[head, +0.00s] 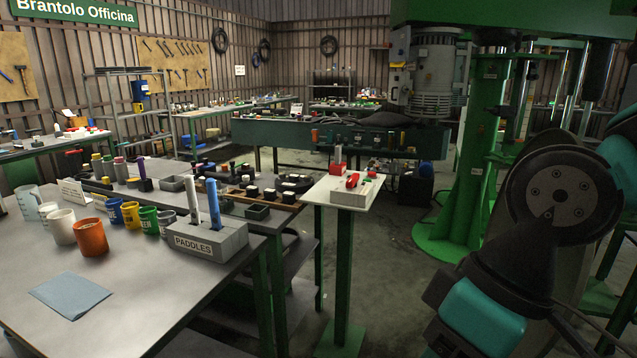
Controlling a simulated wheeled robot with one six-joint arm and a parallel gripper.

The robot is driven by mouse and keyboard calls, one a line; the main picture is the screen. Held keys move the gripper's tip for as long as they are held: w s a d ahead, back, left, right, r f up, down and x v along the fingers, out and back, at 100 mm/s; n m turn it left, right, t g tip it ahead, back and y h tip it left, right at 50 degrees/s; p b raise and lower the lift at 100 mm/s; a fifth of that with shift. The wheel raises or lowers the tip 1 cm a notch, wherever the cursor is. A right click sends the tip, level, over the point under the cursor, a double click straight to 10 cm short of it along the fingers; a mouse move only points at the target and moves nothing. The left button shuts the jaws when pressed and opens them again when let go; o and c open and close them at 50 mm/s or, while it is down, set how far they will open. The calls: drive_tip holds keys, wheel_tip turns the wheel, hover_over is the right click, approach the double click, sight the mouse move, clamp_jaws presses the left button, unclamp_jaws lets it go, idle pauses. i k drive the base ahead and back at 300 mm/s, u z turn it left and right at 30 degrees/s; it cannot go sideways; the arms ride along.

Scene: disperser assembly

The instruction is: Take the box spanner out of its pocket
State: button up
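I cannot pick out the box spanner or its pocket for certain at this size. Several small upright tools and holders stand on the bench behind the cups, among them a purple-topped one (142,170). A pale block with red parts (354,188) lies on a small green pedestal stand (344,250) in the middle. My arm's black and teal links fill the right side. My gripper's fingers do not show.
The near grey bench (150,290) holds a blue cloth (69,294), an orange cup (91,237), several other cups and a paddle block (205,243) with two upright paddles. A green machine column (480,170) stands right of centre. Open floor lies between pedestal and column.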

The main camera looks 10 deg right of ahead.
sight(222, 190)
drive_tip(key=z, duration=0.35)
drive_tip(key=i, duration=1.65)
drive_tip(key=u, duration=1.65)
drive_tip(key=i, duration=1)
